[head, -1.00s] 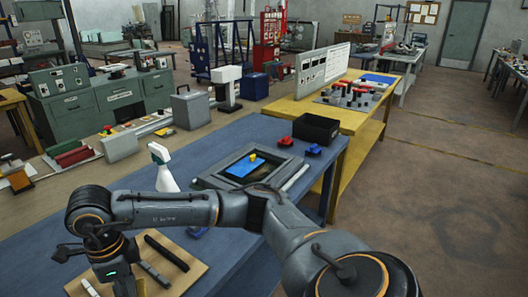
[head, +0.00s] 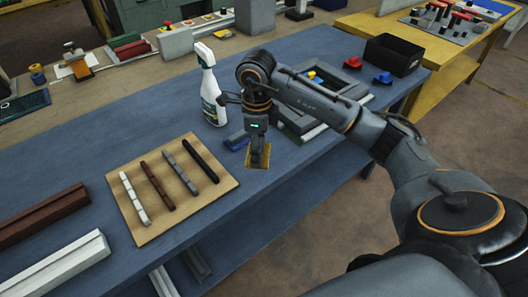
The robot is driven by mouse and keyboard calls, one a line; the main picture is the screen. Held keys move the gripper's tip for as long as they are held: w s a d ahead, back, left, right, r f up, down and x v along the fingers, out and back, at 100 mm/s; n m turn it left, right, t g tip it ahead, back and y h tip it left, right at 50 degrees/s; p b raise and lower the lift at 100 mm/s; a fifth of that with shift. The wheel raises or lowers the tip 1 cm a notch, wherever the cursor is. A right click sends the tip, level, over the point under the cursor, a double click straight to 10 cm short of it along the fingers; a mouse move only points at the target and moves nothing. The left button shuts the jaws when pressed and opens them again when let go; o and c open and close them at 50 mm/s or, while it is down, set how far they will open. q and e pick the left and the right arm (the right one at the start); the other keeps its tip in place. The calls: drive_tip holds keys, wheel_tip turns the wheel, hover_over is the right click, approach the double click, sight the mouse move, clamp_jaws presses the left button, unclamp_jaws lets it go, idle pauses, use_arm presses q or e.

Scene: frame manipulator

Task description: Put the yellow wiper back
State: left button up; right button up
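The yellow wiper (head: 263,161) is a flat, mustard-coloured square under my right gripper (head: 257,155), near the front edge of the blue workbench. The gripper points down and its fingers look closed on the wiper, covering its middle. I cannot tell whether the wiper touches the bench. A dark square frame (head: 296,121) lies behind the arm, mostly hidden, with a small yellow piece (head: 310,74) and a bit of blue showing by it. My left gripper is not in view.
A white spray bottle (head: 210,92) stands behind the gripper, with a small blue block (head: 235,143) beside it. A wooden board (head: 147,226) with several bars lies to the left.

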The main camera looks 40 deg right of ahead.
sight(263, 149)
drive_tip(key=w+d+f, duration=0.1)
drive_tip(key=f, duration=0.1)
drive_tip(key=w+d+f, duration=0.1)
drive_tip(key=f, duration=0.1)
drive_tip(key=w+d+f+p, duration=0.1)
drive_tip(key=f, duration=0.1)
drive_tip(key=shift+w+d, duration=0.3)
drive_tip(key=shift+d, duration=0.1)
wheel_tip(263, 149, down, 3)
drive_tip(key=shift+p, duration=0.85)
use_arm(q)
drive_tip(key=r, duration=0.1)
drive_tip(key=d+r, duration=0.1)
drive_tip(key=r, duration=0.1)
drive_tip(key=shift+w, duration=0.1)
use_arm(e)
drive_tip(key=shift+f, duration=0.1)
drive_tip(key=shift+f+b, duration=0.15)
drive_tip(key=shift+b, duration=0.2)
drive_tip(key=o, duration=1)
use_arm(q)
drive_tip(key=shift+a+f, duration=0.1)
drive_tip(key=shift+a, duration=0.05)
